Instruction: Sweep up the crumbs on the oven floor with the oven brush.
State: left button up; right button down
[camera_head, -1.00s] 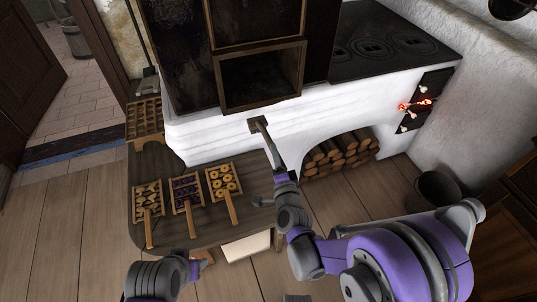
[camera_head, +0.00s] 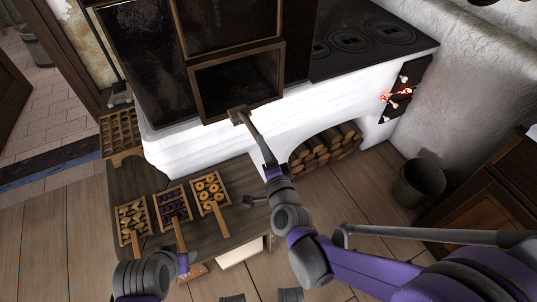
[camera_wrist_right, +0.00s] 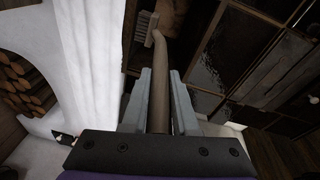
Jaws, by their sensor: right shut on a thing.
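The oven brush (camera_head: 252,130) has a long handle and a small head. My right gripper (camera_head: 268,163) is shut on its handle, and the head is just in front of the lower edge of the open oven (camera_head: 238,84). In the right wrist view the brush handle (camera_wrist_right: 160,95) runs between the two fingers of the gripper (camera_wrist_right: 160,78), and the pale bristles show at the far end. The oven inside is dark, and I cannot make out any crumbs. My left gripper (camera_head: 186,268) is low at the left; its jaws are not clear.
A wooden bench holds several paddle boards of pastries (camera_head: 209,188) left of the right arm. A mould tray (camera_head: 121,130) sits at its far end. Firewood (camera_head: 325,146) fills the arch below the stove. A dark bucket (camera_head: 420,180) stands on the floor at right.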

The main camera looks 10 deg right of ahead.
aim_at(238, 111)
jog(key=w+a, duration=0.2)
jog(key=w, duration=0.4)
jog(key=w+a+f, duration=0.1)
jog(key=w+a, duration=0.1)
jog(key=w, duration=0.5)
jog(key=w+a+b, duration=0.1)
jog(key=w+a, duration=0.1)
jog(key=w, duration=0.4)
jog(key=shift+w+a+f, duration=0.1)
jog(key=shift+w+f, duration=0.1)
jog(key=shift+f, duration=0.05)
jog(key=shift+f+b, duration=0.5)
jog(key=shift+f, duration=0.15)
jog(key=shift+s, duration=0.15)
